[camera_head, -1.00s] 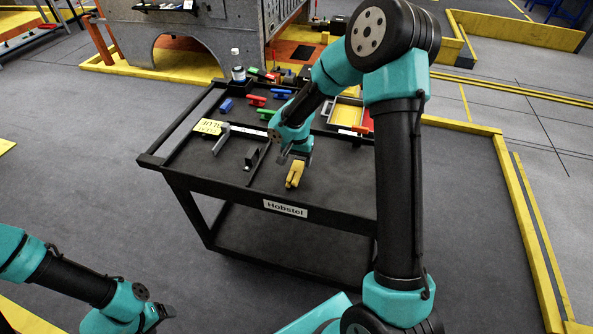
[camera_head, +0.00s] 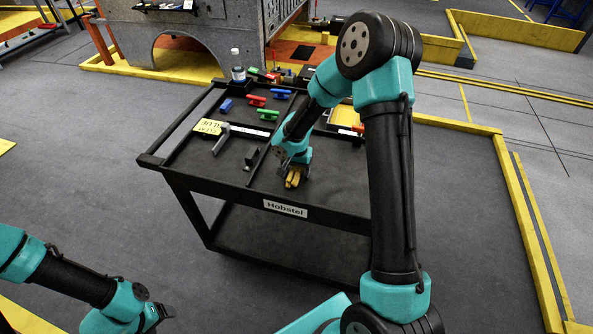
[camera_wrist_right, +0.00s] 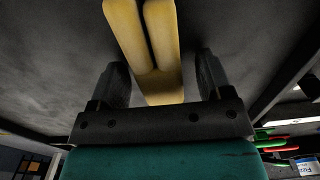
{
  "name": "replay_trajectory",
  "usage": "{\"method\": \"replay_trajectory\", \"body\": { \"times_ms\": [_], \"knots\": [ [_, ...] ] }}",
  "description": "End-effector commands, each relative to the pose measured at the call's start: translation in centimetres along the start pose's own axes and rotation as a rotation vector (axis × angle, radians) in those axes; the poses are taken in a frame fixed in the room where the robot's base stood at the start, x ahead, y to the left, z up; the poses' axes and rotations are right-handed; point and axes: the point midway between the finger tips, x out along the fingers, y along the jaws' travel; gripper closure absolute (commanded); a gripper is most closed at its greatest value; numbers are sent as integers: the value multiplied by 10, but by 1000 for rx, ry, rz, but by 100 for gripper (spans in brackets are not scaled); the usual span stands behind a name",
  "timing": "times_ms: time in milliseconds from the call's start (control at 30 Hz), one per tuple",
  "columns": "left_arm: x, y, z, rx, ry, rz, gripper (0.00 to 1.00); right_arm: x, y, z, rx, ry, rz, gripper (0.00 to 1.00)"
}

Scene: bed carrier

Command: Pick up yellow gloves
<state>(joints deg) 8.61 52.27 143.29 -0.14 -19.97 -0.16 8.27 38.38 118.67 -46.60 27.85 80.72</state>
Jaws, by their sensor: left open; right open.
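The yellow gloves (camera_head: 293,179) lie near the front edge of the black cart top, partly covered by my right gripper in the head view. In the right wrist view the gloves (camera_wrist_right: 151,50) show as two yellow lobes joined at the near end. My right gripper (camera_head: 295,171) is over them; in its wrist view its two dark fingers (camera_wrist_right: 160,82) stand apart on either side of the gloves, with a gap at each side. My left gripper (camera_head: 163,311) is open and empty, low at the bottom left, well away from the cart.
The black cart (camera_head: 337,187) carries a white-capped bottle (camera_head: 237,70), red clamps (camera_head: 256,100), a blue block (camera_head: 225,105), a yellow card (camera_head: 209,127) and a grey metal square (camera_head: 222,139). A yellow bin (camera_head: 343,116) stands behind my right arm. The cart top right of the gloves is clear.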

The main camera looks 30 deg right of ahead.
Motion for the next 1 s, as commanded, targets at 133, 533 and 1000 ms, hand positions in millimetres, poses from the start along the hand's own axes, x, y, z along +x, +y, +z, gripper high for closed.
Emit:
{"method": "replay_trajectory", "body": {
  "times_ms": [133,533,1000],
  "knots": [
    [0,0,0,0,0,0,28,0,0,0,0,0,0,38],
    [0,0,0,0,0,0,28,0,0,0,0,0,0,76],
    [0,0,0,0,0,0,28,-8,0,0,1,1,-1,82]
  ]
}}
